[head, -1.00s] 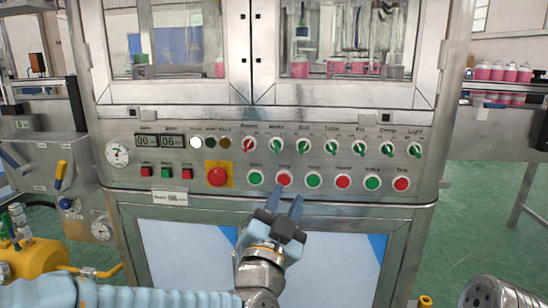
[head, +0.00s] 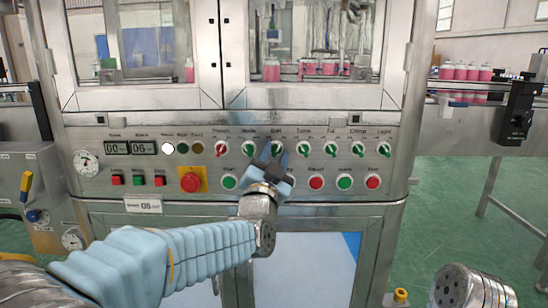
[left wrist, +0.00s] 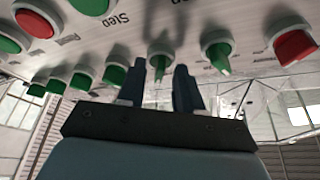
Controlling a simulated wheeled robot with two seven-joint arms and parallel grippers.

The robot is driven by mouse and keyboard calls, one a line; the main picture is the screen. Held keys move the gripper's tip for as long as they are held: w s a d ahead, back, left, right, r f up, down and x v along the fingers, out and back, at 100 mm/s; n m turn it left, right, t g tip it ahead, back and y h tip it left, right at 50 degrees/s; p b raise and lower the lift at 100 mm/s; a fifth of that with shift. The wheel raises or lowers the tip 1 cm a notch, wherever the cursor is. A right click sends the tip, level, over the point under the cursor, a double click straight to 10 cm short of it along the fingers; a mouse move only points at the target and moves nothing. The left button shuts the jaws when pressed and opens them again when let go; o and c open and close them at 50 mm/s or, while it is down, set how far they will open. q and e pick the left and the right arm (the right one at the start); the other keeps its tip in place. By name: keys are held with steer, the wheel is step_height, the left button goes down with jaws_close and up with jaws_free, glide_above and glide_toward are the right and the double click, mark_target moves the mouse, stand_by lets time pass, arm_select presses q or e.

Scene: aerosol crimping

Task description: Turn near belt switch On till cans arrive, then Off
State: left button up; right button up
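The switch panel (head: 410,167) has an upper row of turn knobs and a lower row of round buttons. The third knob from the left (head: 276,146), whose label seems to read Belt, is green and partly covered by my left gripper (head: 270,153). In the left wrist view this green knob (left wrist: 160,47) sits just beyond and between the two spread fingertips (left wrist: 170,70). The fingers are open; I cannot tell whether they touch it. Pink cans (head: 466,71) stand on the belt at the right. My right gripper is out of view.
Left of my gripper is a red stop button (head: 190,182) on a yellow plate. The leftmost upper knob (head: 221,149) is red. Behind the windows stand several pink cans (head: 310,67). A black box (head: 515,115) is fixed at the right belt.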

arm_select(q)
steer(key=shift+c, duration=0.4)
jaws_close()
steer(key=n+y+b, duration=0.1)
steer(key=n+y, duration=0.1)
steer(key=n, duration=0.1)
steer(key=n+y+b, duration=0.2)
steer(key=n, duration=0.2)
steer(key=n+t+y+b, duration=0.1)
steer(key=n+y+b, duration=0.1)
steer(key=n, duration=0.2)
steer(key=shift+d+f, duration=0.2)
steer(key=shift+d, duration=0.1)
steer(key=shift+d+r+n+g+y+b, duration=0.2)
steer(key=shift+n+y, duration=0.5)
steer(key=shift+n, duration=0.85)
steer(key=shift+a+f+n+g+y+b, duration=0.1)
steer(key=shift+n+g+y, duration=0.2)
steer(key=shift+n+y, duration=0.85)
steer(key=shift+n+h, duration=0.25)
steer(key=shift+n, duration=0.45)
